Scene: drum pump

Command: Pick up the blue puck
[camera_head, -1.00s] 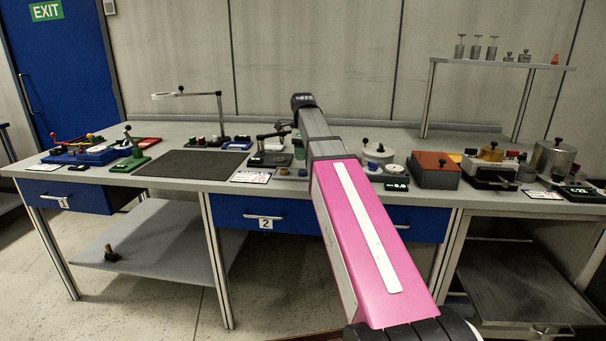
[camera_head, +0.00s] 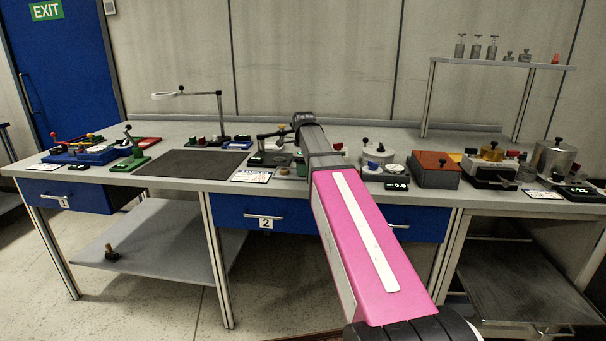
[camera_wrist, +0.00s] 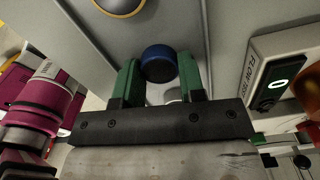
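The blue puck (camera_wrist: 158,64) shows in the wrist view as a dark blue round piece on the grey bench top. My gripper (camera_wrist: 157,72) has two green fingers, spread apart, one on each side of the puck in that view. Little gap shows between puck and fingers, and I cannot tell whether they touch or how far below the tips it sits. In the head view my pink and grey arm reaches over the bench, and my fingers are hidden behind it.
A yellow-rimmed round piece (camera_wrist: 122,4) lies beyond the puck. A flow display box (camera_wrist: 275,75) stands to the right in the wrist view. In the head view, a dark mat (camera_head: 190,165) lies left of the arm and a brown-topped box (camera_head: 435,170) stands right.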

